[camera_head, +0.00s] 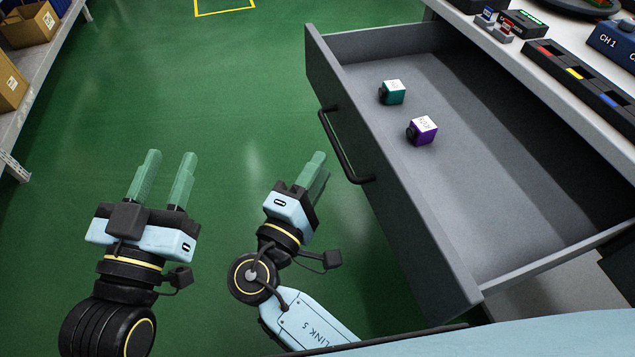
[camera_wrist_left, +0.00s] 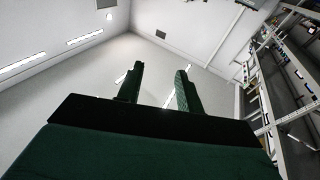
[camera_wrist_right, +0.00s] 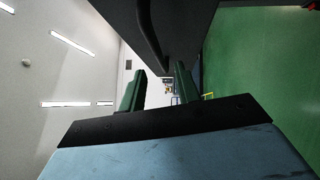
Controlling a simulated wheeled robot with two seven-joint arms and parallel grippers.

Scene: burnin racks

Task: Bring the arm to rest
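My left gripper (camera_head: 165,178) points up over the green floor at the left of the head view. Its two green fingers stand apart with nothing between them. They also show apart in the left wrist view (camera_wrist_left: 158,90). My right gripper (camera_head: 312,175) is to the right of it, just left of the open drawer's front, and apart from the handle in the head view. Its fingers overlap there. In the right wrist view (camera_wrist_right: 158,92) they stand apart and empty, with the dark drawer front and handle close above.
The grey drawer (camera_head: 452,243) is pulled open, with a black handle (camera_head: 345,150). A teal cube (camera_head: 393,93) and a purple cube (camera_head: 422,131) lie in it. A white bench (camera_head: 515,62) with devices is at the right. A shelf with cardboard boxes (camera_head: 30,25) is at the upper left.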

